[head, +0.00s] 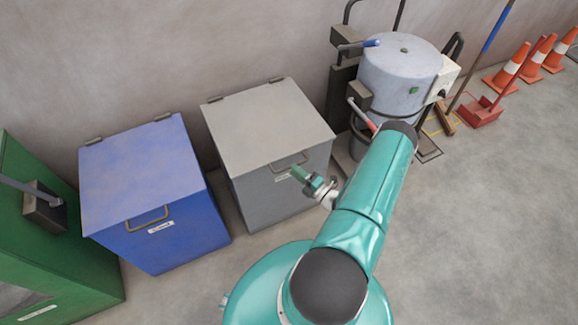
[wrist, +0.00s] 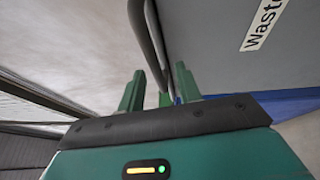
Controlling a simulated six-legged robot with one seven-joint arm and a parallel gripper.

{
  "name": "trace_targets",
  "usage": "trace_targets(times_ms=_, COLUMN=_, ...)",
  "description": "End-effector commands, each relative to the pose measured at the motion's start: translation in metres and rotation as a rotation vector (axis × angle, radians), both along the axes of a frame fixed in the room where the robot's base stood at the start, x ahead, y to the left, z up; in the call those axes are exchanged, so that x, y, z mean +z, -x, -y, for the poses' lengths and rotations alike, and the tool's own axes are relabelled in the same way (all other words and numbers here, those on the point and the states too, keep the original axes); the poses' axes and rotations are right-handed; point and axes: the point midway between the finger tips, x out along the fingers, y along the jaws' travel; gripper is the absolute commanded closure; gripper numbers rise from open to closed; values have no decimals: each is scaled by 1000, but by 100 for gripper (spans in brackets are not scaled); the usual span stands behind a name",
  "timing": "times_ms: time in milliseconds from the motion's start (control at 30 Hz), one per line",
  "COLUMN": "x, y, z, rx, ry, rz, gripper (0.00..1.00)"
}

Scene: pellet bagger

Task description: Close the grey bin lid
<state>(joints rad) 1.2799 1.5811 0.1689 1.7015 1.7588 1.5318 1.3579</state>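The grey bin (head: 268,197) stands against the wall in the head view. Its grey lid (head: 265,115) lies flat across the top, hinged at the back, and I see no gap under it. A bar handle (head: 291,162) is on the front near the lid's edge. My gripper (head: 299,174) is at the bin's front, close to this handle. In the wrist view my gripper's green fingers (wrist: 158,88) are apart, and a grey handle bar (wrist: 152,40) runs down into the space between them. Whether they touch it I cannot tell. A "Waste" label (wrist: 263,25) shows beside the bar.
A blue bin (head: 170,235) with its lid down stands left of the grey bin, and a green container (head: 60,270) is further left. A grey drum machine (head: 400,75) stands to the right. Orange cones (head: 510,68) are at the far right.

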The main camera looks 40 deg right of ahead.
Motion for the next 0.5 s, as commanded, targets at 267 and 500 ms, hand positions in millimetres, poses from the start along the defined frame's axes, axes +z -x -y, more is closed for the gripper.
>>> trace_targets(times_ms=267, x=-6, y=60, z=7, rx=-3, ry=0, rz=0, gripper=66)
trace_targets(times_ms=500, x=-9, y=84, z=9, rx=-2, ry=1, rz=0, gripper=66)
